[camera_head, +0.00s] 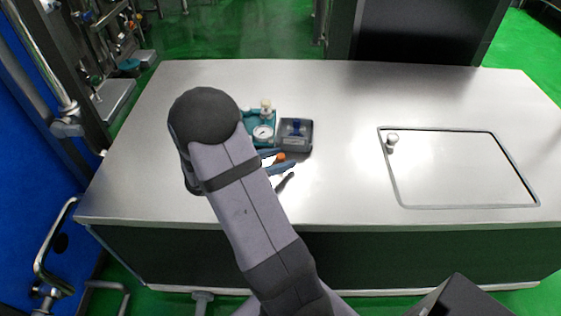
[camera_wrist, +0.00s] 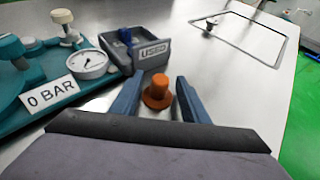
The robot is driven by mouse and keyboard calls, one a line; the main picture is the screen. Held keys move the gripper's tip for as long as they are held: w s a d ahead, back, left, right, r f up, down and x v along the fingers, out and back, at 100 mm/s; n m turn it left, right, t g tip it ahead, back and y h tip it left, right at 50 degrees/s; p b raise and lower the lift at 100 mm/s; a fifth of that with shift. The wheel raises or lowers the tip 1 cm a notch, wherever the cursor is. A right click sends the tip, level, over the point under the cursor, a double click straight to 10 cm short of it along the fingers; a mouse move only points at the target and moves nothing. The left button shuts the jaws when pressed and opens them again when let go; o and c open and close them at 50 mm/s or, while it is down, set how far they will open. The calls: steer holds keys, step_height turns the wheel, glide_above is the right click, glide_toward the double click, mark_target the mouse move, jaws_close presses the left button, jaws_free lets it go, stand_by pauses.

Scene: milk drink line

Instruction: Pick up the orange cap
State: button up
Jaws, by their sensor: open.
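The orange cap (camera_wrist: 157,92) stands on the steel table, with a wide round base and a narrower top. It also shows as a small orange spot in the head view (camera_head: 281,156). My gripper (camera_wrist: 155,86) is open, with one blue finger on each side of the cap and a gap to each. The fingers also show in the head view (camera_head: 280,161), partly hidden by my arm. I cannot tell the height of the fingertips above the table.
A grey bin (camera_wrist: 147,52) marked USED stands just beyond the cap with a blue item in it. A teal fixture (camera_wrist: 50,100) with a gauge (camera_wrist: 89,64) and a 0 BAR sign stands at left. The steel table (camera_head: 330,100) is clear at right, up to a framed panel (camera_head: 460,170) with a knob.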

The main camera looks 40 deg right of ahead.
mark_target(281, 155)
steer(key=shift+d+f, duration=0.15)
steer(key=shift+d, duration=0.25)
jaws_close()
step_height(281, 155, up, 10)
steer(key=shift+r+p, duration=0.1)
steer(key=shift+p, duration=0.7)
